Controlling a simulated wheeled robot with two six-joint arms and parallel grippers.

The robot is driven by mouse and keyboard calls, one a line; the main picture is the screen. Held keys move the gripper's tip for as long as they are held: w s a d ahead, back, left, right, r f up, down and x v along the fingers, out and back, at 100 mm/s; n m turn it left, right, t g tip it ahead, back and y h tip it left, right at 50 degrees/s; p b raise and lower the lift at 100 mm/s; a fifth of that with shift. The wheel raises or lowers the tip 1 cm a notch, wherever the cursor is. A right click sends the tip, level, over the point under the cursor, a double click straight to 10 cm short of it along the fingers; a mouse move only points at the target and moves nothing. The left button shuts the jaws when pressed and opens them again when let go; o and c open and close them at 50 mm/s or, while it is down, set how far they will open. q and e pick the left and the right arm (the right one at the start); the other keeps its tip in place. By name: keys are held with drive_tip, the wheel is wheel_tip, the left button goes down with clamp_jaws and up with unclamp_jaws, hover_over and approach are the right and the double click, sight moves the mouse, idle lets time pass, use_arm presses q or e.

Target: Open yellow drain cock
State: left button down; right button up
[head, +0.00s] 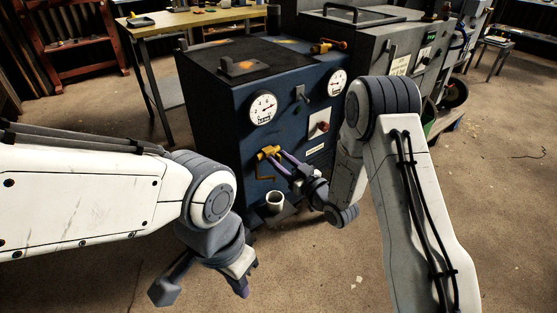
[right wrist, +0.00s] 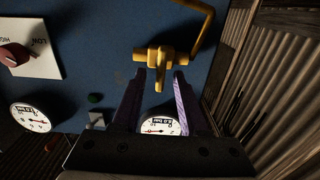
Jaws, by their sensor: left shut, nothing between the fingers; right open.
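The yellow drain cock (head: 268,152) is on the front of the blue cabinet (head: 225,125), below the left gauge. Its bent yellow pipe (head: 263,173) hangs under it. In the right wrist view, which is turned upside down, the cock (right wrist: 158,57) is ahead of my right gripper (right wrist: 160,76). The two purple fingers are apart, one on each side of the cock's central yellow part. I cannot tell whether they touch it. My right gripper also shows in the head view (head: 276,160). My left gripper (head: 243,288) is shut and empty, low in front of the cabinet.
A white cup (head: 275,201) stands below the pipe. Two gauges (head: 263,108), a grey lever (head: 301,94) and a red knob on a white plate (head: 320,124) are on the cabinet front.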

drive_tip(key=shift+w+a, duration=0.35)
drive_tip(key=shift+w, duration=0.15)
clamp_jaws()
